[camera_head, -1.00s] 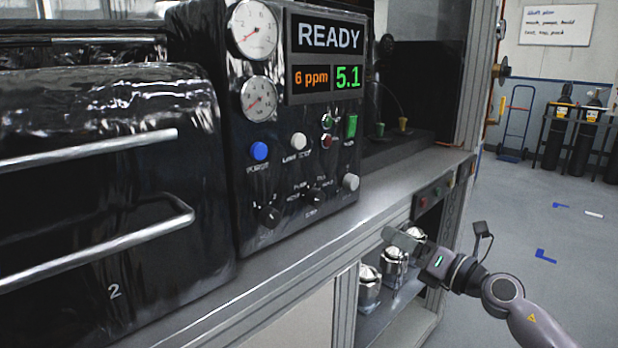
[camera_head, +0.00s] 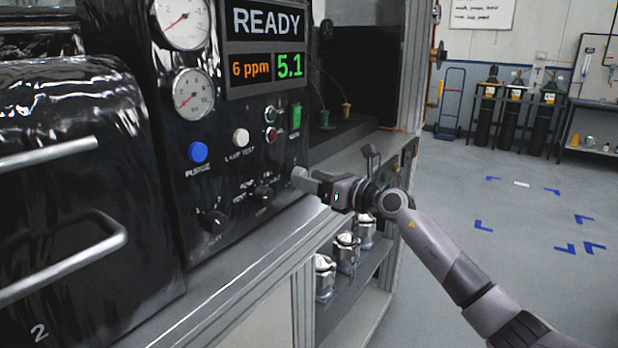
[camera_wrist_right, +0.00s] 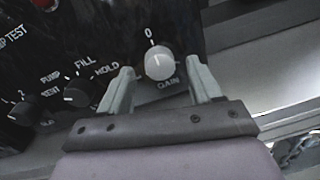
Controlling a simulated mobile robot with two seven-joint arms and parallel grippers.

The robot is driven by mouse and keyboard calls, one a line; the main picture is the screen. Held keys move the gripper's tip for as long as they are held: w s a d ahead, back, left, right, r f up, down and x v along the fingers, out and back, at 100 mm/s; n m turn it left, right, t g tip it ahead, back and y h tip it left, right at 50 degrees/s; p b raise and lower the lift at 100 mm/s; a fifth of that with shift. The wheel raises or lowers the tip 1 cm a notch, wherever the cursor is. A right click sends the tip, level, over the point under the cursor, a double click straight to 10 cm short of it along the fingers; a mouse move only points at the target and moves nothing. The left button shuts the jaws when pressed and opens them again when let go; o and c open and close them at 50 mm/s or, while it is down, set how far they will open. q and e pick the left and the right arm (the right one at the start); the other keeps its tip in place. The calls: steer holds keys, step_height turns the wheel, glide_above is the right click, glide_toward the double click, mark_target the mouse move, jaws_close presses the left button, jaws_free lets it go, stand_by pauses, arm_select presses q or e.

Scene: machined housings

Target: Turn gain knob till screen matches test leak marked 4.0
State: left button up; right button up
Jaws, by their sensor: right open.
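The gain knob (camera_wrist_right: 159,62) is pale grey and round, with "0" above it and "GAIN" below in the right wrist view. My right gripper (camera_wrist_right: 161,72) is open, with one finger on each side of the knob; I cannot tell whether they touch it. In the head view my right gripper (camera_head: 304,182) is at the panel's lower right corner and largely covers the knob. The screen (camera_head: 265,50) reads "READY", "6 ppm" in orange and "5.1" in green. No test leak marked 4.0 is readable. My left gripper is not in view.
The black panel (camera_head: 225,120) also has two gauges, a blue purge button (camera_head: 198,152), a white lamp test button (camera_head: 240,137) and black selector knobs (camera_head: 212,222). The bench edge runs below. Metal housings (camera_head: 346,250) stand on the shelf underneath.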

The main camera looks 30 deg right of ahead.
steer(key=shift+w+a, duration=0.2)
steer(key=shift+w, duration=0.35)
steer(key=c, duration=1)
steer(key=shift+c, duration=0.2)
